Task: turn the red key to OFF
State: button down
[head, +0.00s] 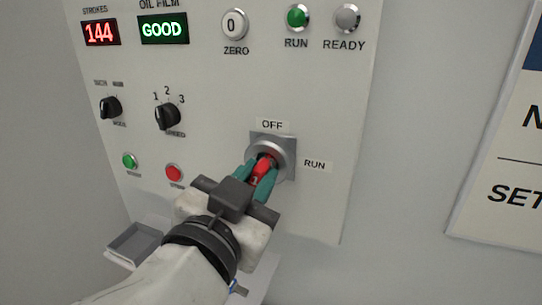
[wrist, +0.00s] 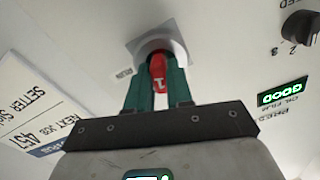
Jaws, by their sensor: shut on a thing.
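The red key (head: 263,168) sits in a round metal switch on a square grey plate (head: 285,146) on the white panel. The OFF label (head: 272,125) is above the switch and the RUN label (head: 315,164) is to its right. My gripper (head: 262,172) is shut on the red key, with one green finger on each side of it. In the wrist view the key (wrist: 158,72) shows between the two green fingers (wrist: 158,85). The fingers partly cover the key, and I cannot tell exactly which label it points to.
Above are a lit green RUN button (head: 297,16), a grey READY lamp (head: 347,18) and a ZERO button (head: 235,24). Black knobs (head: 167,116) and a red button (head: 174,173) are to the left. A tray (head: 134,243) juts out below left. A sign (head: 505,150) hangs at right.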

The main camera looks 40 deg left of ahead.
jog(key=shift+r+n+p, duration=0.15)
jog(key=shift+n+p, duration=0.95)
jog(key=shift+n, duration=0.8)
jog(key=c, duration=1.5)
grip_release()
jog(key=shift+n, duration=0.4)
jog(key=o, duration=0.6)
jog(key=shift+s, duration=0.1)
jog(key=shift+b+v, duration=1.8)
jog(key=shift+v, duration=3.5)
